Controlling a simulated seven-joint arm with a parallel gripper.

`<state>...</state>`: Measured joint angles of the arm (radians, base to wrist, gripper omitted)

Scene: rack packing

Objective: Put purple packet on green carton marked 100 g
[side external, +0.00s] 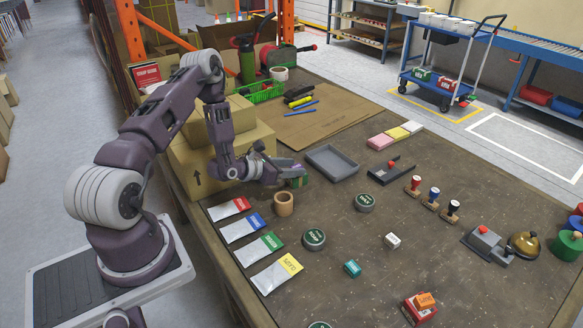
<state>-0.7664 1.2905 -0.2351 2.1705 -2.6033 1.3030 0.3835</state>
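My gripper (290,174) is low over the table, left of the grey tray and beside the large cardboard boxes. A small green block-like thing (300,182) shows at its fingertips; it may be the green carton, but I cannot read a 100 g mark. I cannot make out a purple packet for certain. The fingers are too small and too dark to tell whether they are open or shut, or whether they hold anything. A small teal box (352,268) lies alone nearer the front of the table.
Pouches with red, blue, green (259,248) and yellow ends lie along the left edge. A tape roll (284,204), round dark tins (314,239), a white box (392,240) and an orange packet (425,299) on a red carton stand nearby. The grey tray (332,176) is empty.

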